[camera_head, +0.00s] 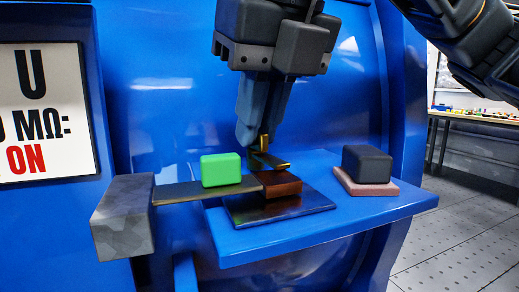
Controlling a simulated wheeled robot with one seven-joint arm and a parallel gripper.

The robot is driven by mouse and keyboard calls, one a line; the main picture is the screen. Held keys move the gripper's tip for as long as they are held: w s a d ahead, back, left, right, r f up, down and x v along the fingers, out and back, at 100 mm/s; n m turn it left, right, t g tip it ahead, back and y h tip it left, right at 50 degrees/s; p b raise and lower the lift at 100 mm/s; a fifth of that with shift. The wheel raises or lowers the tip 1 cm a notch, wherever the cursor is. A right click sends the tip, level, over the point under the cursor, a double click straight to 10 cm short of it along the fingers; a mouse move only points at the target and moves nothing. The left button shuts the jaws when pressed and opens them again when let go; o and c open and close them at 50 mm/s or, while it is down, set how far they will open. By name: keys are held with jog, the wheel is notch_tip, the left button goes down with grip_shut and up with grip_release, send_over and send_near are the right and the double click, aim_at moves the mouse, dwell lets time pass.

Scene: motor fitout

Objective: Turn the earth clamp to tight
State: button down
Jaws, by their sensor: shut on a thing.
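My gripper (262,146) points down over a blue shelf (345,225). It is shut on a small brass-coloured piece (268,160), which looks like the handle of the earth clamp. This piece sits just above a reddish-brown block (281,185) on a dark square plate (298,208). The fingers hide part of the brass piece, and I cannot tell from this view how tight the clamp is.
A flat bar (178,193) carries a green block (221,170) and runs left to a grey block (123,217). A black block (367,163) stands on a pinkish base (366,186) at the right. A sign (45,115) is on the blue housing (160,75).

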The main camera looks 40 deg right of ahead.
aim_at(268, 160)
jog(key=shift+f+m+h+b, duration=0.1)
jog(key=shift+m+h+b, duration=0.2)
jog(key=shift+m+b, duration=0.5)
jog(key=c, duration=1.2)
grip_release()
jog(key=shift+p+v, duration=0.65)
jog(key=shift+v, duration=3.35)
jog(key=shift+w+a, duration=0.1)
